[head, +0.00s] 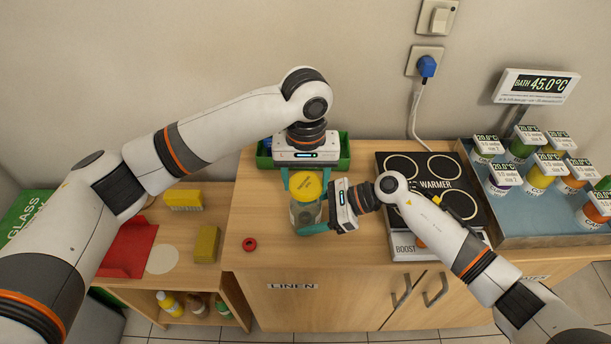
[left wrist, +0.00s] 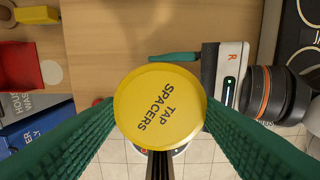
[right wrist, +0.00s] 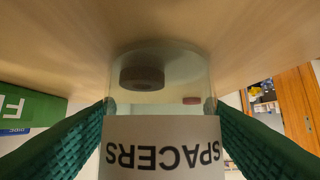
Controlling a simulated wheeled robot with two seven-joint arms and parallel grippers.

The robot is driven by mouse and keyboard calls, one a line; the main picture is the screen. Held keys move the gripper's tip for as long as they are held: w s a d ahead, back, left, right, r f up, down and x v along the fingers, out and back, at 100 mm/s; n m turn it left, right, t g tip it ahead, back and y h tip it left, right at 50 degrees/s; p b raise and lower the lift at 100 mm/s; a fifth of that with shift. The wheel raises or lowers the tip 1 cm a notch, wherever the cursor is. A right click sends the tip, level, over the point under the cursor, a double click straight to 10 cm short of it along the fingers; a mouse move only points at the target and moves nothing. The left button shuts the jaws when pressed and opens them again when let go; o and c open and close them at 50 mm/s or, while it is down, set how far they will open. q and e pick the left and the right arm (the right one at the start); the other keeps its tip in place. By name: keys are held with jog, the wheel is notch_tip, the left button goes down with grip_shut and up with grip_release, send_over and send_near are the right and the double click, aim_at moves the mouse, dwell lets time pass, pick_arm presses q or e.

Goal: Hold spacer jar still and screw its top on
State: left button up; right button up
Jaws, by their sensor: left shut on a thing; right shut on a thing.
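The spacer jar (head: 306,214) is clear with a white label and stands upright on the wooden worktop. My right gripper (head: 309,215) comes from the right and is shut around the jar's body.
A red ring (head: 249,244) lies on the worktop left of the jar. A green tray (head: 343,152) is behind, partly hidden by my left wrist. A black warmer (head: 388,165) stands close on the right, with a blue tray of labelled cups (head: 520,228) beyond. The worktop's front is clear.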

aim_at(306, 210)
pick_arm(q)
jog(key=shift+f, duration=1.4)
dwell(0.4)
jog(key=o, duration=1)
